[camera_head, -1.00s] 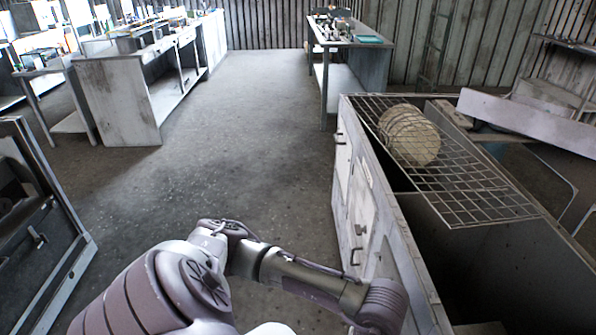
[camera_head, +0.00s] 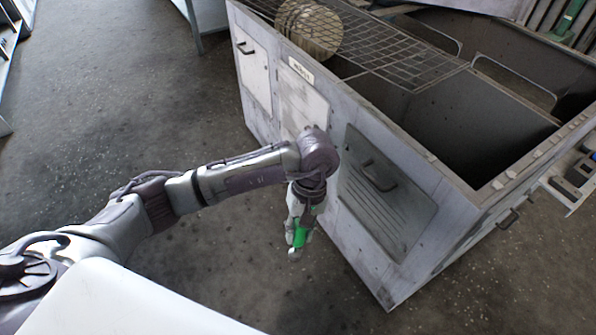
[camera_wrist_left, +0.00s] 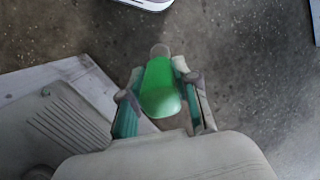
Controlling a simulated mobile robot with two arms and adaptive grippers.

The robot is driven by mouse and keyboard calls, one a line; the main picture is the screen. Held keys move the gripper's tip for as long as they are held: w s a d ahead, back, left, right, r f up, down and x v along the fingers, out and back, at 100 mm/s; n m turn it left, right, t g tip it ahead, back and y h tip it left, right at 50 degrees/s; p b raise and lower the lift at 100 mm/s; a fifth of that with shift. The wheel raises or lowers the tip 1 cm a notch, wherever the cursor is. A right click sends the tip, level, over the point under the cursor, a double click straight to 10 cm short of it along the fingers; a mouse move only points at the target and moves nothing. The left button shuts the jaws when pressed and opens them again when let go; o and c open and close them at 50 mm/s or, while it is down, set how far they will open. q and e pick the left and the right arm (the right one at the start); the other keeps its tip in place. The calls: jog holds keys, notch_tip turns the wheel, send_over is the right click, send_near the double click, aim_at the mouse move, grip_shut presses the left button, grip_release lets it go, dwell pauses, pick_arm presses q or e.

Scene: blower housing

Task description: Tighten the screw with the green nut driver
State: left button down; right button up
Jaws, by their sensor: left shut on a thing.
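The green nut driver (camera_head: 300,236) is in my left gripper (camera_head: 297,242), which hangs at the end of my left arm in front of the blower housing (camera_head: 415,262). In the left wrist view the driver's rounded green handle (camera_wrist_left: 161,90) sits between the two fingers, which are closed against its sides. The driver is held in the air above the floor, apart from the housing. I cannot make out the screw in either view. My right gripper is not in view.
The grey housing has a handled louvered panel (camera_head: 386,190) facing the gripper and an open top. A wire grid (camera_head: 400,50) and a round ribbed part (camera_head: 308,27) lie on top. The concrete floor (camera_head: 130,110) to the left is clear.

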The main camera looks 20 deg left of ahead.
pick_arm(q)
jog(key=w+d+f+n+t+h+b, duration=0.1)
jog(key=w+d+f+n+h+b, duration=0.15)
jog(key=w+n+h+b, duration=1.35)
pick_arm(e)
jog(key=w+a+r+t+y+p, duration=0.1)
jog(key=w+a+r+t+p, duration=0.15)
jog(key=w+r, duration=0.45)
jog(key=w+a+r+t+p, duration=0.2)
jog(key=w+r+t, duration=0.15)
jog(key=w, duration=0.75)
pick_arm(q)
jog(key=w+a+f+n+t+y+b, duration=0.5)
jog(key=w+a+n+t+b, duration=0.5)
jog(key=n+t, duration=0.55)
jog(key=shift+w+d+f+m+t+h+b, duration=0.15)
jog(key=shift+w+d+m+t+b, duration=0.1)
jog(key=shift+w+d+b, duration=0.4)
jog(key=shift+w+d+f+m+t+h+b, duration=0.15)
jog(key=shift+w+d+m+b, duration=0.2)
jog(key=shift+w, duration=0.5)
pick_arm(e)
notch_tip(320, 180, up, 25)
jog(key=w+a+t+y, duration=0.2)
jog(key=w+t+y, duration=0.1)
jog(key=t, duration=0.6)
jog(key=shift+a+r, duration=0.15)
pick_arm(q)
jog(key=shift+r, duration=0.1)
jog(key=shift+w+d, duration=0.15)
